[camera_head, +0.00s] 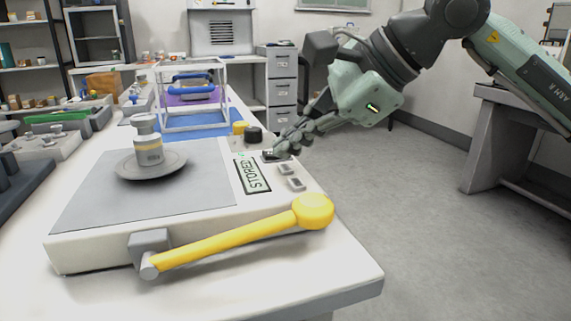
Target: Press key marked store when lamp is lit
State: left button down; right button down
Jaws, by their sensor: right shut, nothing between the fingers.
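The weighing device (210,215) is a flat white box with a grey top plate. Its display (252,176) reads "STORED". Two grey keys (285,169) show along its right side; their markings are too small to read. My right gripper (279,149) is shut and empty, its fingertips at the far end of the key row. They hide most of a dark key there, and I cannot tell whether they touch it. A small green spot near the display's far end may be the lamp, but this is unclear. My left gripper is not in view.
A small labelled jar (147,145) stands on a round grey dish (172,161) on the plate. A yellow lever (235,238) with a round knob runs along the front. Yellow and black knobs and a white frame (192,126) stand behind. The floor at right is clear.

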aim_at(290, 169)
jog(key=shift+r+p, duration=1.5)
jog(key=shift+r, duration=1.05)
